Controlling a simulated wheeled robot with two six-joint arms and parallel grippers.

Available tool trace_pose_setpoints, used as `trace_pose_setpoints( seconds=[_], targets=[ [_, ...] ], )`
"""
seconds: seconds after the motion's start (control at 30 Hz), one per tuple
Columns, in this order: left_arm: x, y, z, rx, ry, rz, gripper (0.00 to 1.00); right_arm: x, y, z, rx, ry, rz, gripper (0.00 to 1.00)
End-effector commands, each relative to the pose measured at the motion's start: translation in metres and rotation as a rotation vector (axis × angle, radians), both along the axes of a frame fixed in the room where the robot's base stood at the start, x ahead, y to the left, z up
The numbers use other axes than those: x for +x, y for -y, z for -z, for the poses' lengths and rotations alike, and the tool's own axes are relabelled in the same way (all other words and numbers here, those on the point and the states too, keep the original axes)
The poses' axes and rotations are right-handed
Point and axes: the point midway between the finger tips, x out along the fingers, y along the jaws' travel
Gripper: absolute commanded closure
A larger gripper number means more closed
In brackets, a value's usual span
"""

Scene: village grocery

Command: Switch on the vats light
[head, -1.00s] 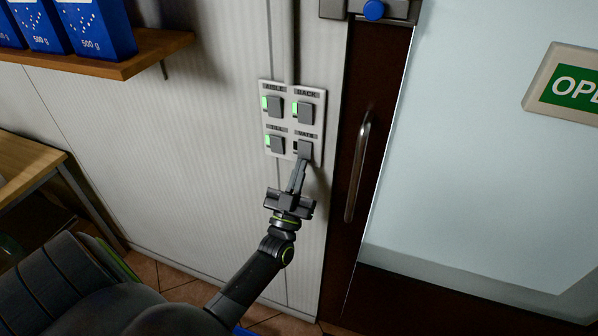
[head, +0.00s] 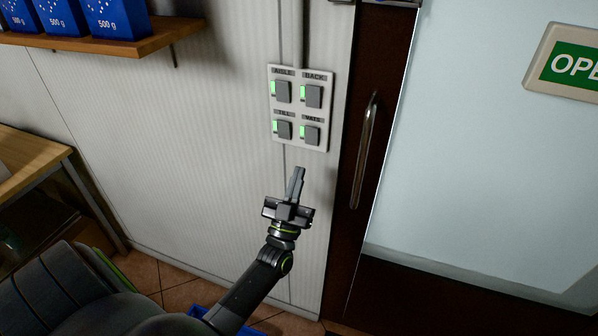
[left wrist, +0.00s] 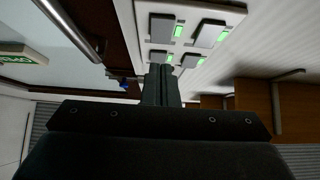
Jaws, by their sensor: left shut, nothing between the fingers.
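The vats switch (head: 310,135) is the lower right rocker on the white switch panel (head: 298,107) on the wall, under a label reading VATS. A green light shows at its left side. The aisle (head: 282,91), back (head: 312,96) and till (head: 283,130) switches also show green. My left gripper (head: 299,171) is shut and empty, just below the panel and apart from it. In the left wrist view, my shut fingers (left wrist: 160,86) point toward the panel (left wrist: 190,12), with green lights beside its switches. My right gripper is not in view.
A dark door frame with a vertical metal handle (head: 365,150) stands right of the panel. A wooden shelf (head: 120,52) with blue 500 g packs (head: 117,20) is at upper left. A blue crate (head: 205,312) shows on the tiled floor.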

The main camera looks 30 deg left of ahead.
Motion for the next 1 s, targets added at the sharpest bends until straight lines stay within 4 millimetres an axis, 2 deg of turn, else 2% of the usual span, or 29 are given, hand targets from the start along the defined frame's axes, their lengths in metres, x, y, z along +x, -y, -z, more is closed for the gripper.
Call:
trace_pose_setpoints(
  seconds=[0.03,0.2,0.3,0.4,0.7,1.0],
  targets=[
    [-0.005,0.001,0.013,0.000,-0.002,0.000,1.00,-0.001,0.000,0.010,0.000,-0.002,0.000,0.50],
    [-0.023,0.005,0.036,0.000,-0.001,0.000,1.00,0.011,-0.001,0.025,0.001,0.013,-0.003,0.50],
    [-0.032,0.007,0.048,-0.001,-0.001,-0.001,1.00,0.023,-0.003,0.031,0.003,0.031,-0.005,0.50],
    [-0.039,0.009,0.055,0.000,0.000,0.000,1.00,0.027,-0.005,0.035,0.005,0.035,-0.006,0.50],
    [-0.043,0.010,0.058,0.000,0.002,0.001,1.00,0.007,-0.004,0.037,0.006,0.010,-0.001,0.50],
    [-0.043,0.010,0.058,0.000,0.001,0.001,1.00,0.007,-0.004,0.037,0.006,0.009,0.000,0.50]
  ],
)
